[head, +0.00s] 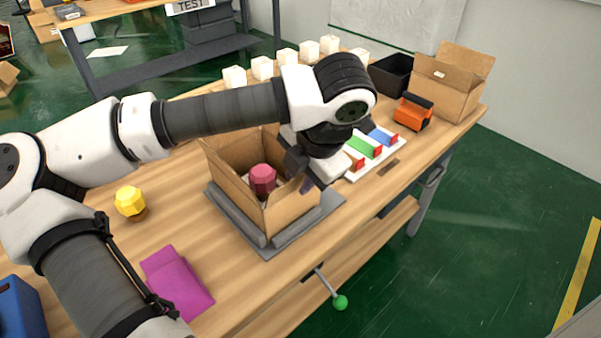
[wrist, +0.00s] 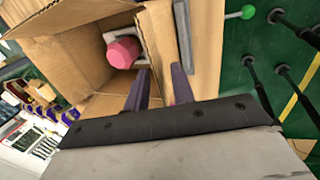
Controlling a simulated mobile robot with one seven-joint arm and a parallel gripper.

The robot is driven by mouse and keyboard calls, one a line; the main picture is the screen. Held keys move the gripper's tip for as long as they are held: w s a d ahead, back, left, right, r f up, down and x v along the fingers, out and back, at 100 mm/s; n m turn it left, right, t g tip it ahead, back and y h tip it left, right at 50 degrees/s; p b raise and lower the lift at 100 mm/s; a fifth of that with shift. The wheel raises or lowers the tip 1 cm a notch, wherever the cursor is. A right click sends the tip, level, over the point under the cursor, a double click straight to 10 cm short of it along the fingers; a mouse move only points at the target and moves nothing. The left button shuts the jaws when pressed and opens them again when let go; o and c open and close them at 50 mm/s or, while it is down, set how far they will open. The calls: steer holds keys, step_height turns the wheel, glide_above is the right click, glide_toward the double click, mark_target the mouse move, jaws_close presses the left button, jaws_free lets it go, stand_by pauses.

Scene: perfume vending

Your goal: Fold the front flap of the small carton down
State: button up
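An open brown carton (head: 288,212) sits on a grey base, with a dark pink faceted bottle (head: 262,179) inside. My gripper (head: 308,182) is at the carton's right side, partly hidden by my wrist. In the wrist view my gripper (wrist: 160,88) has its two dark fingers apart, one on each side of a cardboard panel of the carton (wrist: 156,40). Whether the fingers touch that panel, and whether it is the front flap or the wall, I cannot tell. The bottle also shows in the wrist view (wrist: 122,52).
A yellow bottle (head: 130,202) and a magenta packet (head: 177,283) are on the left of the table. An open carton (head: 455,85), a black bin (head: 392,75) and an orange object (head: 412,113) stand at the back right. Several white boxes (head: 262,68) line the back.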

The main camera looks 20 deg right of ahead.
mark_target(293, 189)
jaws_close()
steer(key=shift+w, duration=0.1)
steer(key=g, duration=0.1)
steer(key=w+g, duration=0.1)
steer(key=g+h, duration=0.1)
steer(key=shift+w+a+r, duration=0.2)
steer(key=shift+w+a, duration=0.05)
steer(key=shift+a, duration=0.05)
steer(key=g, duration=0.1)
steer(key=w+g+h, duration=0.1)
steer(key=shift+w+a+g, duration=0.1)
steer(key=shift+a+g, duration=0.1)
steer(key=shift+g, duration=0.2)
steer(key=g, duration=0.1)
steer(key=w+g+h, duration=0.1)
steer(key=g, duration=0.1)
steer(key=shift+w+a+f, duration=0.2)
steer(key=shift+a+f, duration=0.05)
steer(key=shift+f, duration=0.05)
steer(key=shift+w+a+f+g+h+p, duration=0.1)
steer(key=shift+w+f+g+h, duration=0.2)
steer(key=shift+g, duration=0.45)
steer(key=shift+w+a+f+g+h+p, duration=0.15)
steer(key=shift+g+h, duration=0.15)
steer(key=shift+g, duration=0.4)
steer(key=shift+w+f+g+h+p, duration=0.1)
steer(key=shift+w+f+g+h, duration=0.2)
steer(key=shift+g, duration=0.45)
